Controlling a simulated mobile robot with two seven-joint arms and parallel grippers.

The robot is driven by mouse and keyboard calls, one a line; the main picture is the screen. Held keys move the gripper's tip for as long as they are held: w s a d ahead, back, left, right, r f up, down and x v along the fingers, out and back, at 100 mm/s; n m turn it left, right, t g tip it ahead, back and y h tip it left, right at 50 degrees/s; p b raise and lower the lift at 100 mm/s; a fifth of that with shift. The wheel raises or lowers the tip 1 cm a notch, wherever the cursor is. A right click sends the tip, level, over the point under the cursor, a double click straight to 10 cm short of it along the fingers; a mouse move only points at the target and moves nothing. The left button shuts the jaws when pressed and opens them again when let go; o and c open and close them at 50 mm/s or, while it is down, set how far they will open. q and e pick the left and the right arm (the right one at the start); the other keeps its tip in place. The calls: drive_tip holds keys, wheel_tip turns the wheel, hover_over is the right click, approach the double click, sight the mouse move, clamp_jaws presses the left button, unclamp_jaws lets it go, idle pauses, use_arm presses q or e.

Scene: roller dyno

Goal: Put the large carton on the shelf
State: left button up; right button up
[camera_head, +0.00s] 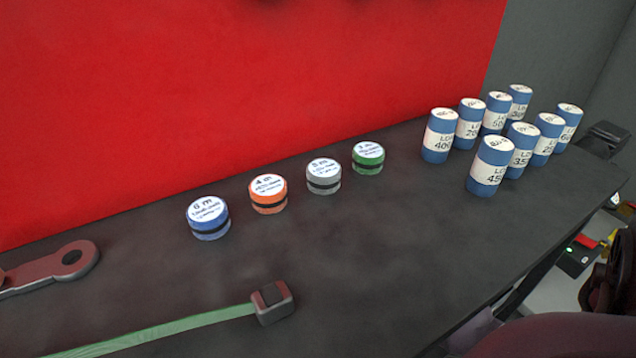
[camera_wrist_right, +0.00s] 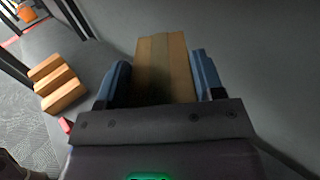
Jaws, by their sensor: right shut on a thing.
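In the right wrist view, a brown carton (camera_wrist_right: 165,62) with lengthwise bands of lighter and darker brown stands between the two blue fingers of my right gripper (camera_wrist_right: 160,80). The gripper is shut on it. The near end of the carton is hidden by the gripper body. I cannot tell from this view whether it is the large carton. The head view shows neither this carton nor either gripper. My left gripper is in no view.
Several brown blocks or cartons (camera_wrist_right: 57,83) lie left in the wrist view. In the head view, a dark bench (camera_head: 390,240) holds round tins (camera_head: 268,195), several blue cylinders (camera_head: 490,166), a tape measure (camera_head: 272,303) and a red tool (camera_head: 50,268). A red panel (camera_head: 240,80) stands behind.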

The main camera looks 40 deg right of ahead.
wheel_tip(320, 180, down, 15)
drive_tip(key=b, duration=0.5)
drive_tip(key=shift+f+b, duration=0.2)
drive_tip(key=shift+b, duration=0.1)
drive_tip(key=shift+f, duration=0.15)
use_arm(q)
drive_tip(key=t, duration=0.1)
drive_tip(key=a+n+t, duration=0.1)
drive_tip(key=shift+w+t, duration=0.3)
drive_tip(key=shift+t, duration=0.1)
use_arm(e)
drive_tip(key=shift+w, duration=0.1)
drive_tip(key=o, duration=1.2)
drive_tip(key=shift+f, duration=0.1)
